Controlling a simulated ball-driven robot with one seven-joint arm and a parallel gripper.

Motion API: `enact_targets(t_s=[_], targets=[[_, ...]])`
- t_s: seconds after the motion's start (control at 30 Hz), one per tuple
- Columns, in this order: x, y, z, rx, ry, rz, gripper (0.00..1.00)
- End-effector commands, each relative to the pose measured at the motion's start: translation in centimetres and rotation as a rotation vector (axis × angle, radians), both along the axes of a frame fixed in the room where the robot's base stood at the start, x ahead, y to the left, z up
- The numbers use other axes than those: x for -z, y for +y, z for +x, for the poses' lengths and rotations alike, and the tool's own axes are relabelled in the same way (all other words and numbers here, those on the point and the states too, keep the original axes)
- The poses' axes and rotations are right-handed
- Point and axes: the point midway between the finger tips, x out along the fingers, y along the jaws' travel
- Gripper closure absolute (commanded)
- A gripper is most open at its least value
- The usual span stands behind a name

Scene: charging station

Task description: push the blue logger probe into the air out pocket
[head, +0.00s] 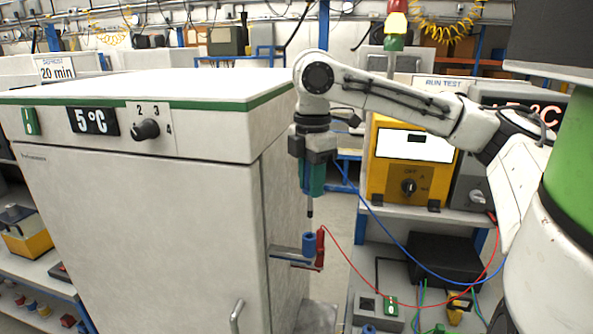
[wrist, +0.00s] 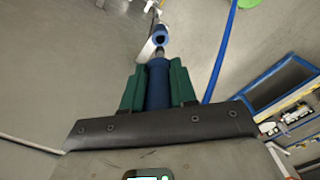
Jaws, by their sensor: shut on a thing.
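My gripper (head: 312,180) has green fingers and is shut on the blue logger probe (wrist: 158,85). The probe points down, with its dark tip (head: 310,211) below the fingers. A blue pocket (head: 308,243) on a bracket at the cabinet's right side is just below the tip, with a small gap in the head view. In the wrist view the tip lies close to the open mouth of the blue pocket (wrist: 159,38); whether they touch cannot be told. No air out label is readable. My fingers hide most of the probe in the head view.
A red probe (head: 320,246) with a red cable stands right beside the blue pocket. A blue cable (head: 385,222) sags from my gripper to the right. The white cabinet (head: 140,215) stands close at left. A yellow instrument (head: 408,160) sits on a shelf at right.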

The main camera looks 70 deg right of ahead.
Motion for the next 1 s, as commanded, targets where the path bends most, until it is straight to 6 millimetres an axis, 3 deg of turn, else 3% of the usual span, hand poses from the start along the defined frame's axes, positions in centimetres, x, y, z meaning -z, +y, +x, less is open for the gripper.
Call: enact_targets(t_s=[0.5,1.0], targets=[[0.2,0.1,-0.2,0.001,-0.001,0.002,1.00],[3.7,0.1,-0.3,0.002,0.001,0.000,1.00]])
